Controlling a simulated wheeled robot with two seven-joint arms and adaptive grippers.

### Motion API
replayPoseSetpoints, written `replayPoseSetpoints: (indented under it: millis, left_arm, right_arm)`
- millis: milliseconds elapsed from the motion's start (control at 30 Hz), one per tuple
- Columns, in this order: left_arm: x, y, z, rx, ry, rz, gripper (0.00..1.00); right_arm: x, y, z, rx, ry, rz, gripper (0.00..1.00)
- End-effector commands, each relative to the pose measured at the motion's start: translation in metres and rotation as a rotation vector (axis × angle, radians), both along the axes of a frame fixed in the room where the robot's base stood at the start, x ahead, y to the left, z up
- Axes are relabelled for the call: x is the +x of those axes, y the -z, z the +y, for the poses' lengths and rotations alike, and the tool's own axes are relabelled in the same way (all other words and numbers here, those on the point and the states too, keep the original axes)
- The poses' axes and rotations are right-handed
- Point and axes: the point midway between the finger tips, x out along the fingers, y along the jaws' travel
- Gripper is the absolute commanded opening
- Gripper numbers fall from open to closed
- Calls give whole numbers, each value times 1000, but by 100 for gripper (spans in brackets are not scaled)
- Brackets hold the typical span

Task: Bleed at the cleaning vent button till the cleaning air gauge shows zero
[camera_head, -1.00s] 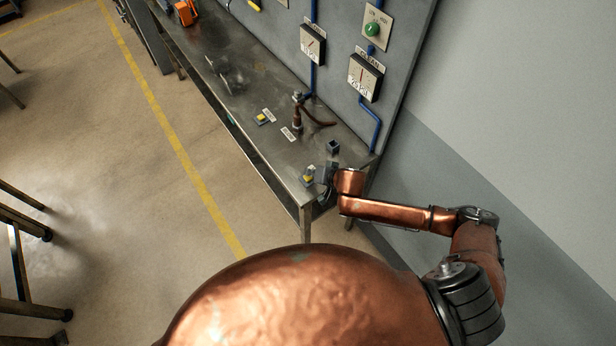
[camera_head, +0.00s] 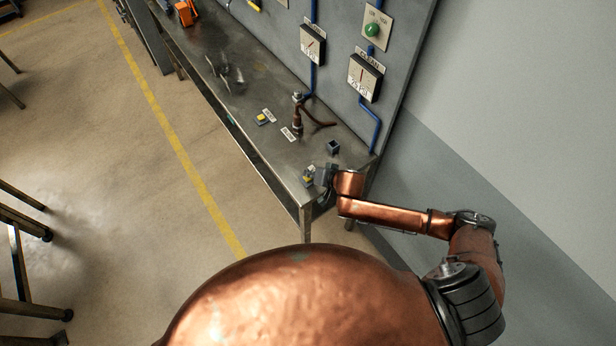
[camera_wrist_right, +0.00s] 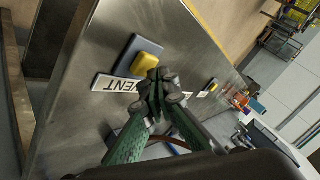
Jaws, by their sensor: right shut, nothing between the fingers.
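The cleaning gauge (camera_head: 363,79) hangs on the grey panel under a label that seems to read CLEAN. Its needle points roughly up, off the left side; the exact reading is too small to be sure of. A yellow vent button (camera_wrist_right: 146,53) on a dark block sits beside a VENT label (camera_wrist_right: 113,84); in the head view the button (camera_head: 307,180) is at the bench's near corner. My right gripper (camera_wrist_right: 158,77) is shut and empty, its tips right by the button's edge. I cannot tell whether they touch it. My left gripper is out of view.
A second yellow button (camera_head: 262,119) lies farther along the metal bench (camera_head: 237,97). A brown valve-like fitting (camera_head: 297,113) and a small dark open box (camera_head: 333,147) stand on the bench. A second gauge (camera_head: 312,45) and a green button (camera_head: 373,30) are on the panel.

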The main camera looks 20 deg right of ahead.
Motion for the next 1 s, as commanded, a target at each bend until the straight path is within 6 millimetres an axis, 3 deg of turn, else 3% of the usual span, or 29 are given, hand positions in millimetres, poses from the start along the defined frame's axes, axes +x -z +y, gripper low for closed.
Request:
replayPoseSetpoints:
  millis: [1000]
  left_arm:
    - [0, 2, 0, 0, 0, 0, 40]
  right_arm:
    - [0, 8, 0, -1, 1, 0, 0]
